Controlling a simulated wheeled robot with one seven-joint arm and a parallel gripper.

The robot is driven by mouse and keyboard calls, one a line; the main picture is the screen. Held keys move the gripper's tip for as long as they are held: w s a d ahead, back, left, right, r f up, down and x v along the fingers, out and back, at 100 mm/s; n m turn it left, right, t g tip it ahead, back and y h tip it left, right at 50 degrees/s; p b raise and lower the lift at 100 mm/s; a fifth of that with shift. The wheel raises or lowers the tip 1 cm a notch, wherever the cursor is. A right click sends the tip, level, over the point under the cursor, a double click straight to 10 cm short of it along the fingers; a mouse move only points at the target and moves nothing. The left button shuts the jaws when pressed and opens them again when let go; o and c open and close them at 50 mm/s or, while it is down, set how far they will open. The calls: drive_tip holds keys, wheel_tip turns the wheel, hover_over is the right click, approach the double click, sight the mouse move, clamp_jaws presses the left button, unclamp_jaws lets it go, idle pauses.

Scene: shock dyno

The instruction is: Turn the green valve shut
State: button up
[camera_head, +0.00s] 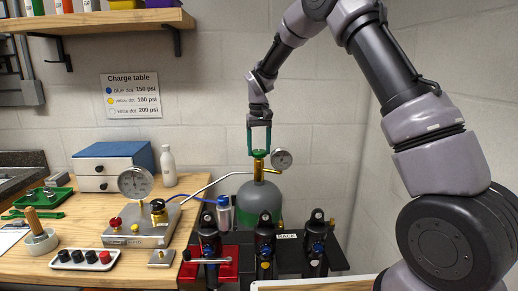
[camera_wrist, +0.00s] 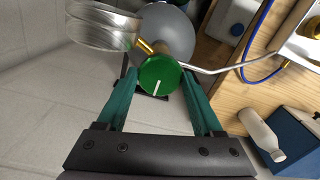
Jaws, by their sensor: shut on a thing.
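The green valve (camera_head: 259,153) is a round knob on top of the brass neck of a grey gas cylinder (camera_head: 258,197). In the wrist view the valve (camera_wrist: 160,75) shows a white mark running from its middle toward my palm. My gripper (camera_head: 259,150) points straight down at the valve from above. Its green fingers stand on both sides of the knob, and my gripper (camera_wrist: 161,80) is shut on it in the wrist view. The finger contact on the knob's far sides is partly hidden.
A pressure gauge (camera_head: 281,159) sticks out right of the valve, close to the fingers. A metal pipe (camera_head: 205,185) runs left from the neck to a gauge block (camera_head: 144,226) on the wooden bench. Several dark shocks stand in a rack (camera_head: 288,238) in front. A shelf (camera_head: 110,20) hangs upper left.

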sight(259, 151)
idle(0.4)
drive_tip(key=o, duration=1.4)
drive_tip(key=shift+c, duration=0.2)
wheel_tip(259, 151, up, 11)
